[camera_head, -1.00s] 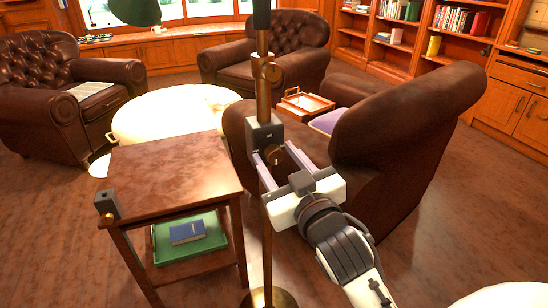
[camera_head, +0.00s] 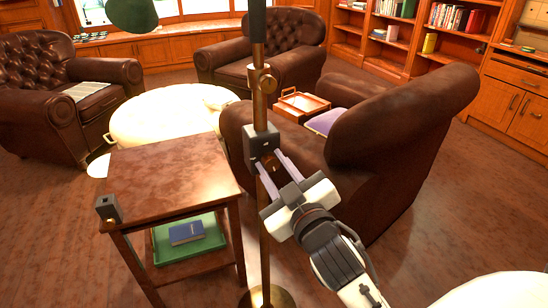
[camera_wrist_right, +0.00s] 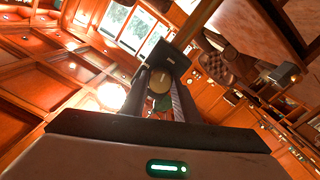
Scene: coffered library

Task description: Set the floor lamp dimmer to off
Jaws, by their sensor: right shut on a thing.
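The floor lamp's brass pole (camera_head: 261,222) stands upright in the middle of the head view. A grey dimmer box (camera_head: 262,146) is fixed to it. A round brass knob shows on the box in the right wrist view (camera_wrist_right: 160,81), between the two fingers. My right gripper (camera_head: 270,164) reaches in from the lower right and is shut on this knob, its jaws tilted. In the head view the knob is mostly hidden by the fingers. My left gripper is not in view.
A wooden side table (camera_head: 172,172) stands close left of the pole, with a green tray (camera_head: 208,243) and blue book (camera_head: 186,233) on its lower shelf. A brown leather armchair (camera_head: 385,150) stands close on the right. Open floor lies in front right.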

